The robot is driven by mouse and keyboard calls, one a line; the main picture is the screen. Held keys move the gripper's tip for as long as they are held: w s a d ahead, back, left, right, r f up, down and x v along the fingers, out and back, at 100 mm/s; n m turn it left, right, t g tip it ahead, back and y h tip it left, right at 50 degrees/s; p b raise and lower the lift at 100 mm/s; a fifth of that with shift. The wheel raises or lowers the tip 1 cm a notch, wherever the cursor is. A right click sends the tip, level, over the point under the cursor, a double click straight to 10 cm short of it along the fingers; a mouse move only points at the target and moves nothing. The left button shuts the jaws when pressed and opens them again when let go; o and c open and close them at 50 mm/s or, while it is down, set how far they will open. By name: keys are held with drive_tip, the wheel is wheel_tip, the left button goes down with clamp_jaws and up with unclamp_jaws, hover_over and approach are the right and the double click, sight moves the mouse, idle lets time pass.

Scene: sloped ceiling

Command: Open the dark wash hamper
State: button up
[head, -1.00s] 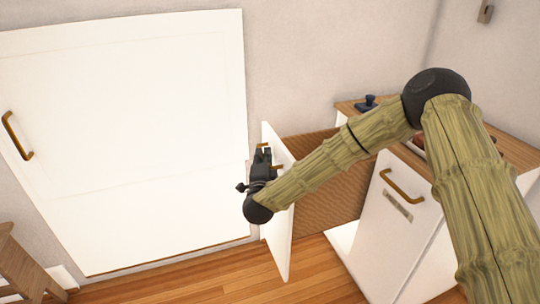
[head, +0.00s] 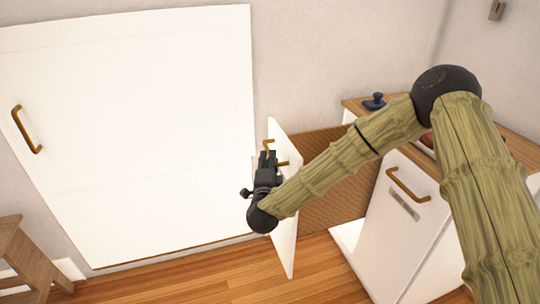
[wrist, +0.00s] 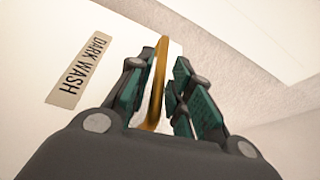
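The dark wash hamper's white front panel (head: 284,215) stands swung out from the cabinet, with brown woven material (head: 335,185) showing behind it. In the wrist view, a tan label reading "DARK WASH" (wrist: 78,72) is on the white front. The hamper's brass handle (head: 269,142) is on the panel's left-facing side. My gripper (head: 267,160) is at this handle. In the wrist view, the fingers of my gripper (wrist: 165,85) stand apart on either side of the brass bar (wrist: 158,80), with narrow gaps beside it. Part of the handle is hidden by the fingers.
A second white front with a brass handle (head: 408,186) and an unreadable label is at right, under a wooden top (head: 355,104). A large white door (head: 140,130) is at left. A wooden stool (head: 32,255) stands lower left. Wood floor (head: 240,280) is clear in front.

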drive_tip(key=s, duration=0.8)
drive_tip(key=shift+a+f, duration=0.15)
drive_tip(key=shift+f, duration=0.15)
drive_tip(key=shift+f, duration=0.1)
drive_tip(key=s+d+f+n+g+y, duration=0.1)
drive_tip(key=s+d+f+n+g, duration=0.2)
drive_tip(key=f, duration=0.5)
drive_tip(key=s+f+n+g+y, duration=0.1)
drive_tip(key=s+f+n+g, duration=0.15)
drive_tip(key=s+f, duration=0.35)
drive_tip(key=s+d+f+n+g+y, duration=0.1)
drive_tip(key=s+d+f+n+g, duration=0.2)
drive_tip(key=f, duration=0.6)
drive_tip(key=s+d+f+n+g, duration=0.25)
drive_tip(key=s+d+f, duration=0.2)
drive_tip(key=s, duration=0.35)
drive_tip(key=s+d+f+n+g+h, duration=0.1)
drive_tip(key=s+d+f+n+g, duration=0.15)
drive_tip(key=s+d+f, duration=0.4)
drive_tip(key=s+d+f+n+g, duration=0.1)
drive_tip(key=s+d+f+g, duration=0.15)
drive_tip(key=s, duration=0.75)
drive_tip(key=s+d+r+n+g+h+p, duration=0.1)
drive_tip(key=s+d+r+n+g, duration=0.15)
drive_tip(key=s+d, duration=0.4)
wheel_tip(320, 180, up, 26)
drive_tip(key=m+p, duration=0.1)
drive_tip(key=p, duration=2.5)
drive_tip(key=shift+s+a+p, duration=0.2)
drive_tip(key=shift+s+p, duration=0.15)
